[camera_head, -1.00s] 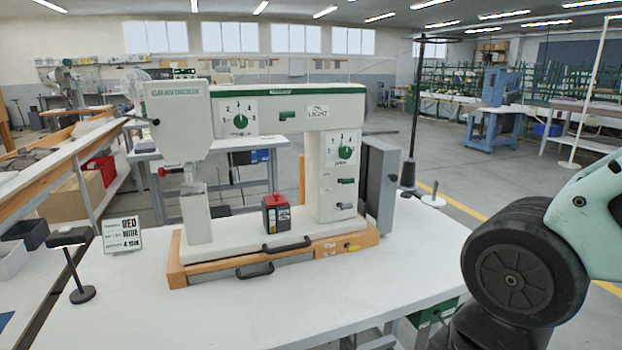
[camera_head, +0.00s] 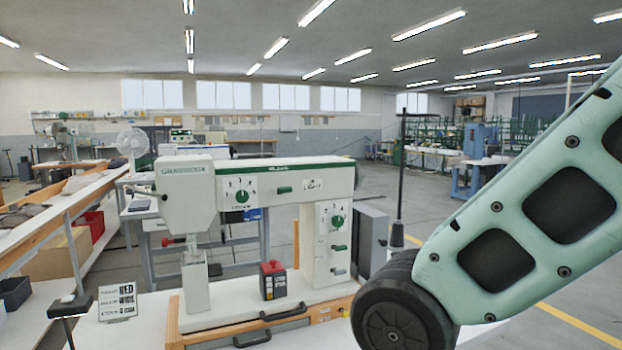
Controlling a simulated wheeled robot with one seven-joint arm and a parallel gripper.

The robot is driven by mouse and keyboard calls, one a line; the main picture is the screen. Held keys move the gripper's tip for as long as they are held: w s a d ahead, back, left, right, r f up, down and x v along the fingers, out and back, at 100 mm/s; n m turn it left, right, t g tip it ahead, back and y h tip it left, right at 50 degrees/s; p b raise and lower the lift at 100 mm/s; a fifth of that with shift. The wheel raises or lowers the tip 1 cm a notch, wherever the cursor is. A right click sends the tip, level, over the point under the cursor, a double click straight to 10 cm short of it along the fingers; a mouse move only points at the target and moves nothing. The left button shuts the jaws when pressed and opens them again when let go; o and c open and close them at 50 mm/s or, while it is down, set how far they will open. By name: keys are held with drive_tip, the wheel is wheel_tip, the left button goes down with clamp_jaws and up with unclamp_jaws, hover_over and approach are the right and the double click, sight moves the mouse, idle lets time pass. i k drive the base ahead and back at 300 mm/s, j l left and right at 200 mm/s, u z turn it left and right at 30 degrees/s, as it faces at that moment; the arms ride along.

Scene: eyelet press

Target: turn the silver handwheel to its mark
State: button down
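The white and green eyelet press (camera_head: 290,178) stands on a wooden base (camera_head: 322,312) on the white table (camera_head: 330,345). It has a dial on its upper arm and another on its column. I cannot clearly make out the silver handwheel; a narrow grey edge shows at the right end of the upper arm, too small to tell what it is. My arm, a pale green link with a dark round joint, fills the right side and covers the table's right part. My gripper is out of the picture.
A red and black box (camera_head: 272,280) sits on the press base. A printed sign (camera_head: 117,303) and a small black stand (camera_head: 70,308) are at the left. A grey cabinet (camera_head: 371,240) stands right of the column, with a tall black pole (camera_head: 400,170) behind it.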

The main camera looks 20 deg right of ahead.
sight(359, 174)
drive_tip(key=i+l+u, duration=0.15)
drive_tip(key=l+u, duration=0.75)
drive_tip(key=l, duration=0.2)
drive_tip(key=k+l+u, duration=0.1)
drive_tip(key=l+u, duration=0.2)
drive_tip(key=l, duration=2.6)
drive_tip(key=l+z, duration=0.35)
drive_tip(key=l, duration=0.2)
